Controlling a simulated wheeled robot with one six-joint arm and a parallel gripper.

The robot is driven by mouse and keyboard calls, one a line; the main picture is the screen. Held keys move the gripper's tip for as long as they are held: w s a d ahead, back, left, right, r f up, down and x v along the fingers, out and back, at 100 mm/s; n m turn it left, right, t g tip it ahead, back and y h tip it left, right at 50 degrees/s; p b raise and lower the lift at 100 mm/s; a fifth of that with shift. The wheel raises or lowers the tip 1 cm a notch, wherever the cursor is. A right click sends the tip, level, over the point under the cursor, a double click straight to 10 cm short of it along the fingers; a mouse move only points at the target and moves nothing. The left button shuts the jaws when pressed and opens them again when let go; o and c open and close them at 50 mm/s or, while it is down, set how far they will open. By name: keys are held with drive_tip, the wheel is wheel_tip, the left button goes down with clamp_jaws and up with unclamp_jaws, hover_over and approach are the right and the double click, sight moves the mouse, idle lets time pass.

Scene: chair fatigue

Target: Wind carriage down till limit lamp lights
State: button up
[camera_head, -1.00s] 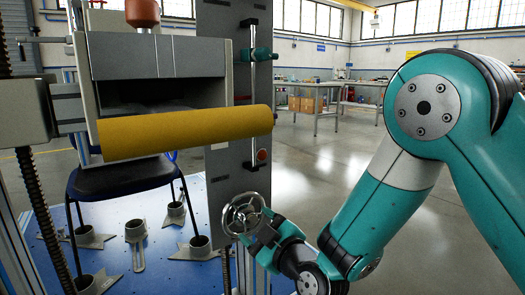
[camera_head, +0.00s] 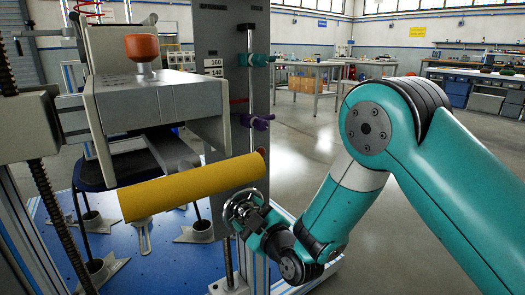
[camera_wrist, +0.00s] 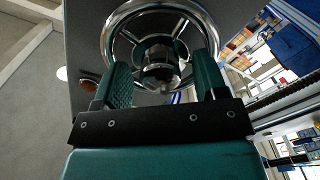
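The chrome handwheel (camera_head: 240,210) is on the lower part of the grey column, just below the right end of the yellow roller (camera_head: 190,186). My gripper (camera_wrist: 162,80) is at the wheel. In the wrist view its two teal fingers stand apart on either side of the wheel's hub (camera_wrist: 158,62), with visible gaps to it. The grey carriage box (camera_head: 155,100), with an orange knob (camera_head: 143,47) on top, sits above the roller. A small dull orange lamp (camera_wrist: 88,82) shows beside the wheel in the wrist view, with no clear glow. The roller's end largely hides that area in the head view.
Below is a blue base plate (camera_head: 160,265) with several grey feet around the chair legs. Workbenches stand far behind. Open floor lies to the right.

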drive_tip(key=n+b, duration=0.4)
drive_tip(key=shift+w+a+f, duration=0.15)
drive_tip(key=shift+w+a, duration=0.1)
drive_tip(key=shift+w, duration=0.05)
drive_tip(key=shift+n+b, duration=1)
drive_tip(key=shift+b, duration=0.05)
drive_tip(key=shift+d+r, duration=0.1)
drive_tip(key=shift+r, duration=0.15)
drive_tip(key=shift+f+n, duration=0.1)
drive_tip(key=shift+n, duration=0.2)
drive_tip(key=shift+f+n+b, duration=0.2)
drive_tip(key=shift+n+b, duration=0.5)
drive_tip(key=shift+b, duration=0.55)
drive_tip(key=shift+c, duration=0.2)
drive_tip(key=n+b, duration=0.2)
drive_tip(key=n, duration=0.1)
drive_tip(key=shift+n+b, duration=0.35)
drive_tip(key=shift+n, duration=0.05)
drive_tip(key=shift+r+n, duration=0.25)
drive_tip(key=shift+n, duration=0.25)
